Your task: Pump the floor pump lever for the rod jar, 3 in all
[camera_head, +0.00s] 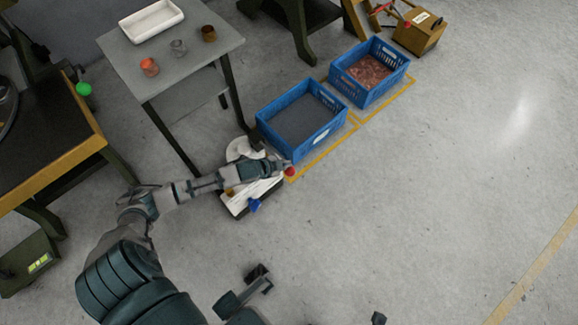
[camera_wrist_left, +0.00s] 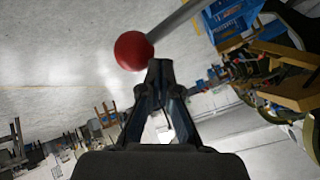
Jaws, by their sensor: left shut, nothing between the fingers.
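The floor pump (camera_head: 238,205), a pale unit with a blue part (camera_head: 255,205), stands on the floor left of the blue crates, partly hidden under my left forearm. Its lever ends in a red ball knob (camera_head: 290,171). In the left wrist view the knob (camera_wrist_left: 133,50) sits just beyond and left of my fingertips, with the grey lever rod (camera_wrist_left: 180,22) running up to the right. My left gripper (camera_head: 281,166) is shut and empty, close beside the knob; contact cannot be told. It also shows shut in the wrist view (camera_wrist_left: 160,68).
One blue crate (camera_head: 318,138) holds dark material; another (camera_head: 352,95) holds copper-coloured pieces. A workbench (camera_head: 50,170) stands left. The floor to the right is open.

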